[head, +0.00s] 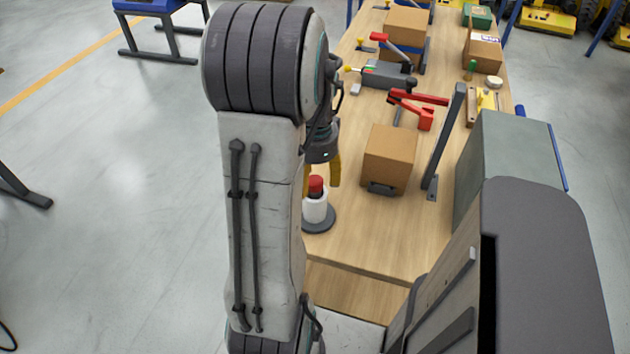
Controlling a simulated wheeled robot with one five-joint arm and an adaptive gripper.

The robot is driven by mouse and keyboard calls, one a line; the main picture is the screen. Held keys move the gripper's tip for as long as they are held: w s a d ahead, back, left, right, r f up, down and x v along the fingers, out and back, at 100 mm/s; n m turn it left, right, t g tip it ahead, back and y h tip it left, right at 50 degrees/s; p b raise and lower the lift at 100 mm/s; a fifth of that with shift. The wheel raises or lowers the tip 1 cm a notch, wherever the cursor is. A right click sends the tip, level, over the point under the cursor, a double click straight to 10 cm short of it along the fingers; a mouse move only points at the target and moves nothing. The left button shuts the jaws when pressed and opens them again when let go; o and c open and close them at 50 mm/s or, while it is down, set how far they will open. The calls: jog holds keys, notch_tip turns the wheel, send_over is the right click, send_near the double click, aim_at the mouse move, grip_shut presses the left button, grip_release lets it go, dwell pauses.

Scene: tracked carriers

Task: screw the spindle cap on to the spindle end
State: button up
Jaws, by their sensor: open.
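A red cap (316,186) sits at the top of a white cylinder (315,208), which stands upright on a round dark base (321,224) near the left edge of the wooden bench. Whether the cap is seated or only resting on the spindle end cannot be made out. My gripper (333,172) is open, pointing down, just above and beside the red cap. One yellow finger shows to the right of the cap. The rest of the gripper is mostly hidden behind my arm, and I see nothing held in it.
A cardboard box (390,158) stands to the right on the bench (375,235), with a dark upright post (446,140) beyond it. Red-handled clamps (418,105) and more boxes lie farther back. A grey-green cabinet (510,165) stands at the right. The bench front is clear.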

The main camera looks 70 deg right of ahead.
jog(key=n, duration=0.9)
dwell(0.5)
jog(key=c, duration=1)
jog(key=m, duration=0.6)
jog(key=shift+f+m, duration=0.1)
jog(key=shift+m, duration=1.5)
